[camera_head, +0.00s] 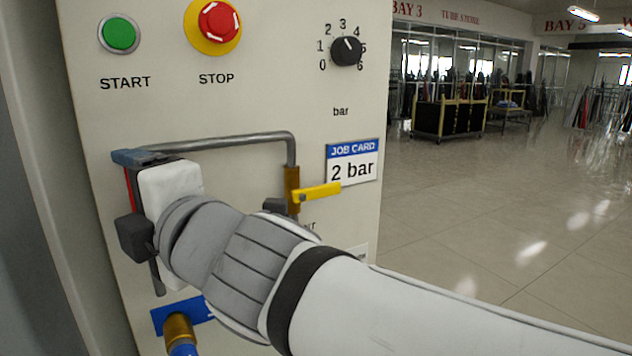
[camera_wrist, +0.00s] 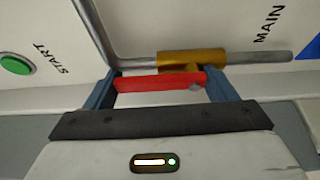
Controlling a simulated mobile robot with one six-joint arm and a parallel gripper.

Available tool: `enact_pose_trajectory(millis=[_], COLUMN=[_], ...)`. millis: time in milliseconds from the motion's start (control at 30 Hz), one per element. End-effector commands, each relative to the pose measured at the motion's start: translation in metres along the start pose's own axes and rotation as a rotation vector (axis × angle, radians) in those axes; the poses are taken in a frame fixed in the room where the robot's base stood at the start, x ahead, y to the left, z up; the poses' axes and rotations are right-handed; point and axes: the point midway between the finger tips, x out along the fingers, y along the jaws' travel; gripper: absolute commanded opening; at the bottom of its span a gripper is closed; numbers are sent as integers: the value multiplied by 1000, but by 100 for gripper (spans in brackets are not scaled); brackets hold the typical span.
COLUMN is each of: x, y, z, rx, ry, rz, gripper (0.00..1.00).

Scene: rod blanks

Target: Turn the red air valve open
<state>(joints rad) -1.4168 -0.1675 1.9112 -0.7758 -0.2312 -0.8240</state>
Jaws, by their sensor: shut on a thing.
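The red air valve's lever (camera_wrist: 150,83) is in the wrist view, in front of its brass body (camera_wrist: 180,57). The lever lies nearly along the pipe. My gripper (camera_wrist: 160,88) is shut on the red lever, with one blue finger at each end of it. In the head view my gripper (camera_head: 133,195) is at the left of the panel, and only a thin red strip of the lever (camera_head: 129,188) shows there. The arm and wrist hide most of the valve in that view.
A yellow valve lever (camera_head: 317,193) points right, beside the job card (camera_head: 352,163) reading 2 bar. A grey pipe (camera_head: 225,141) crosses the panel. Above are a green START button (camera_head: 119,34), a red STOP button (camera_head: 219,21) and a dial (camera_head: 345,51). Open floor lies right.

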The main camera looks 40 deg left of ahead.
Motion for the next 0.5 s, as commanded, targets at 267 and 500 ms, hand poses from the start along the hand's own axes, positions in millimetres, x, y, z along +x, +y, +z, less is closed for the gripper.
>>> enact_pose_trajectory(millis=[267,500], x=[1,1], y=[0,0], z=[-1,-2], rx=[-1,0], ry=[1,4], rz=[0,0], gripper=[94,100])
